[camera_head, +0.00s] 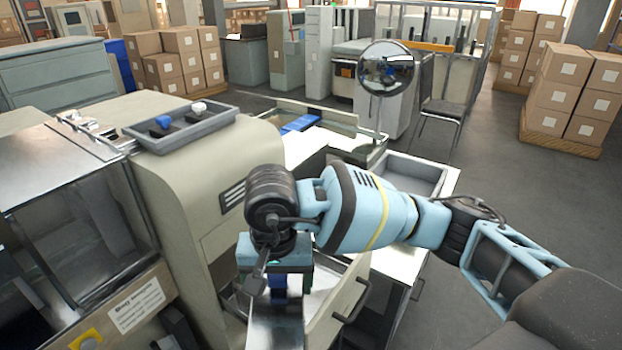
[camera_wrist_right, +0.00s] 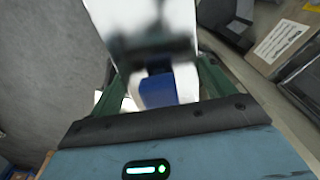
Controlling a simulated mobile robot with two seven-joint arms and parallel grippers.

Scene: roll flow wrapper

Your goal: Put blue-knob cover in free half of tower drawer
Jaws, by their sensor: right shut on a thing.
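My right gripper (camera_head: 277,284) is shut on the blue knob (camera_head: 279,292) of a shiny metal cover (camera_head: 276,328). The cover hangs below the fingers, in front of the machine's side. In the right wrist view the blue knob (camera_wrist_right: 160,90) sits between the green fingers, with the bright cover (camera_wrist_right: 150,35) beyond it. An open drawer (camera_head: 352,283) with a dark handle is just right of the cover; my arm and gripper hide much of its inside, so I cannot tell which half is free. My left gripper is not in view.
The beige machine (camera_head: 200,190) stands left of my arm, with a grey tray (camera_head: 180,142) holding a small blue and a small white piece on top. A grey open bin (camera_head: 418,172) lies behind my forearm. A round mirror (camera_head: 386,68) stands behind.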

